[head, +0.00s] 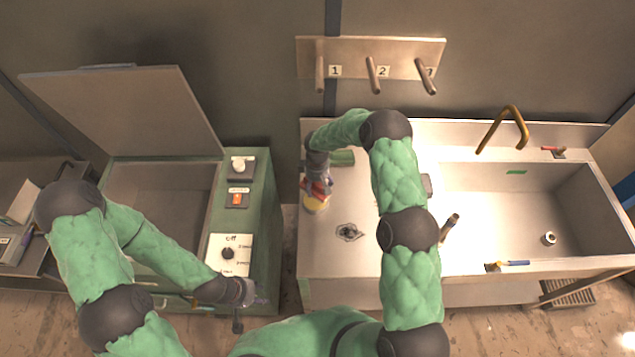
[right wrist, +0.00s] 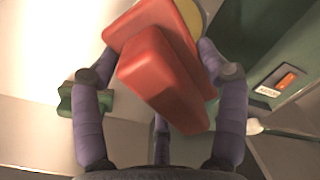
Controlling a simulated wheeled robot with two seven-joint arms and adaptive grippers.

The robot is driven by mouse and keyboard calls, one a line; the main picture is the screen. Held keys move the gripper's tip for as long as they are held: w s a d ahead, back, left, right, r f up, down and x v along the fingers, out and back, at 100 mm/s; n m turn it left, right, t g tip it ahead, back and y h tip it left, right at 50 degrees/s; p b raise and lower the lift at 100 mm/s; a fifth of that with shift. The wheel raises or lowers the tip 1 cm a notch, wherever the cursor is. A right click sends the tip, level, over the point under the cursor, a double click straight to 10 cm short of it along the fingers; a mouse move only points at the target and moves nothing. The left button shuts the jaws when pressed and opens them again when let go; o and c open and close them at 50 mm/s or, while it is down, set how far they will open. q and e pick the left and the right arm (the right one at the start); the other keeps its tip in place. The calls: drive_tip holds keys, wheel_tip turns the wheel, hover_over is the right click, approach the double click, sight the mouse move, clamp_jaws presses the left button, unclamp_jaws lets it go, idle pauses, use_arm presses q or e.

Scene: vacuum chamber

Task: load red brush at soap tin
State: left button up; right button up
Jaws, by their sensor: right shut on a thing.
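The red brush (right wrist: 160,70) is between the fingers of my right gripper (right wrist: 165,75) in the right wrist view. The gripper is shut on it. In the head view, my right gripper (head: 317,180) is at the left end of the counter, with the red brush (head: 318,189) below it. A round yellowish thing, apparently the soap tin (head: 315,205), lies right by the brush and is partly covered by it. Its edge also shows in the right wrist view (right wrist: 186,12). I cannot tell whether brush and tin touch. My left gripper (head: 250,303) hangs before the green cabinet; its finger opening is unclear.
A green block (head: 343,158) lies behind my right gripper. A drain-like fitting (head: 349,232) and a brown-handled tool (head: 449,227) are on the counter (head: 330,265). The sink (head: 480,215) is right; a blue-handled tool (head: 510,263) lies on its front edge. The green cabinet (head: 262,200) is left.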

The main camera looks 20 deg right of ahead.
sight(317, 190)
drive_tip(key=shift+f+b, duration=0.45)
drive_tip(key=shift+f, duration=1.7)
drive_tip(key=shift+f+b, duration=0.5)
drive_tip(key=shift+f+b, duration=0.1)
drive_tip(key=shift+b, duration=0.35)
idle(1.8)
drive_tip(key=shift+r+p, duration=0.3)
drive_tip(key=shift+r, duration=0.55)
drive_tip(key=shift+r+p, duration=0.85)
drive_tip(key=shift+r, duration=1.9)
